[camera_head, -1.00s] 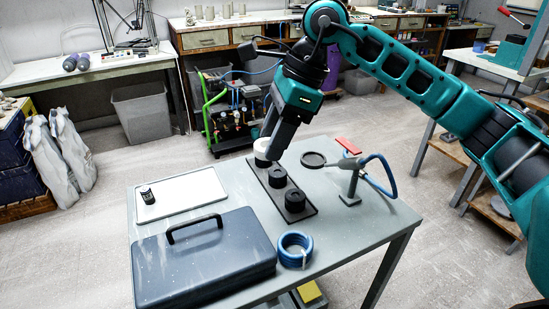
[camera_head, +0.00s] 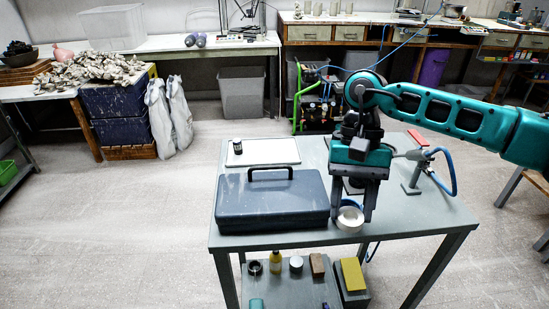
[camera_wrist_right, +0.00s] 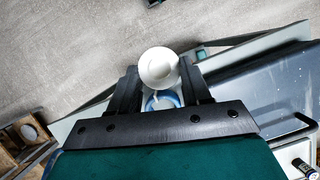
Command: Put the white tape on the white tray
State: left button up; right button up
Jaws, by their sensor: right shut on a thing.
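The white tape (camera_head: 350,220) is held between the fingertips of my right gripper (camera_head: 352,212), near the table's front edge, right of the toolbox. In the wrist view the white roll (camera_wrist_right: 158,68) shows between the two fingers (camera_wrist_right: 160,75). The white tray (camera_head: 275,153) lies flat at the table's back left, behind the toolbox, with a small black object (camera_head: 237,146) on its left end. The tape is apart from the tray. My left gripper is not in view.
A dark blue toolbox (camera_head: 270,205) with a raised handle stands between the tape and the tray. A blue coil (camera_wrist_right: 160,100) lies below the gripper. A stand with a blue hose (camera_head: 413,175) is at right. My right arm mostly hides the dark board.

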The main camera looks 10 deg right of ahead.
aim_at(258, 152)
jog(key=j, duration=0.4)
jog(key=k+j+z, duration=0.1)
jog(key=j, duration=0.3)
jog(key=k+j, duration=0.15)
jog(key=j, duration=0.25)
jog(key=j+z, duration=0.25)
jog(key=j, duration=0.5)
jog(key=i+j+z, duration=0.15)
jog(key=j, duration=0.25)
jog(key=i+j+z, duration=0.1)
jog(key=j, duration=0.25)
jog(key=i+j+z, duration=0.35)
jog(key=i+j, duration=0.25)
jog(key=i+z, duration=0.2)
jog(key=i, duration=0.6)
